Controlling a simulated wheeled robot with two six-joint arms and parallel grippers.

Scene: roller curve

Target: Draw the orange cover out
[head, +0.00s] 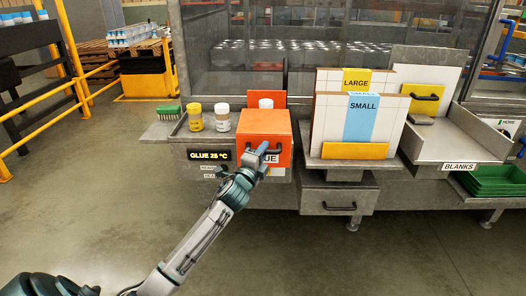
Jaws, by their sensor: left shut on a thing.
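The orange cover (264,124) is a box-like piece in the middle of the grey machine front, with a dark handle on its front face. My left gripper (264,153) is at that front face, shut on the handle, and hides much of it. A white-capped container (266,103) shows just behind the top of the cover, in front of an upright orange panel. My right gripper is not in the view.
A yellow-capped jar (195,117), a white jar (222,117) and a green brush (168,112) stand left of the cover. Boards marked LARGE (355,83) and SMALL (361,106) stand close on its right. A grey drawer (337,201) is below them. The floor in front is clear.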

